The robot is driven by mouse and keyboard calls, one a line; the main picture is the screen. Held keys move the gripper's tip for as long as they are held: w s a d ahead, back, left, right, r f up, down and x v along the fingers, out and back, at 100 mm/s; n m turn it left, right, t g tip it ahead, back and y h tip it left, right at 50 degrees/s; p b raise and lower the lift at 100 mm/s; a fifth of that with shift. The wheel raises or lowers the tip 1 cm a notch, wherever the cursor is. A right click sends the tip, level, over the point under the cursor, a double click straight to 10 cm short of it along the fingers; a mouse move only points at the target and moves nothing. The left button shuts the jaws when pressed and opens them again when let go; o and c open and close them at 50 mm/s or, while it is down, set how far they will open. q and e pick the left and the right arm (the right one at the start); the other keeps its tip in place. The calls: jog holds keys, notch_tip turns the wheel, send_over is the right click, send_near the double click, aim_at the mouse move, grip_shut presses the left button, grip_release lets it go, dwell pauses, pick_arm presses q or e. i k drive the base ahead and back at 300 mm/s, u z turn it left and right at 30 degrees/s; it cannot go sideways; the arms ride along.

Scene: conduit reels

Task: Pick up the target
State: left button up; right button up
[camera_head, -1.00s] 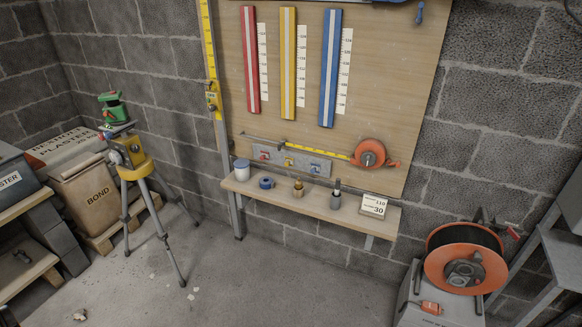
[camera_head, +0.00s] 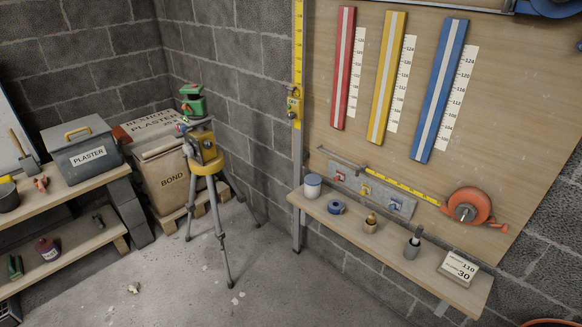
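No object in view is clearly marked as the target. A yellow and grey device (camera_head: 206,146) sits on a tripod (camera_head: 221,230) left of centre, with a green piece (camera_head: 193,100) at its top. On the wall shelf (camera_head: 385,245) stand a white tub (camera_head: 312,187), a blue roll (camera_head: 336,207), a brass piece (camera_head: 370,223), a grey cup with a dark piece (camera_head: 412,244) and a card reading 110 and 30 (camera_head: 458,267). Neither of my grippers is in view.
An orange tape reel (camera_head: 467,207) hangs on the wooden board. The concrete floor (camera_head: 290,290) is mostly clear, with small debris.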

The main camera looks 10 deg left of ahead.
aim_at(340, 176)
jog(key=u, duration=0.15)
jog(key=i, duration=0.85)
jog(key=z, duration=0.2)
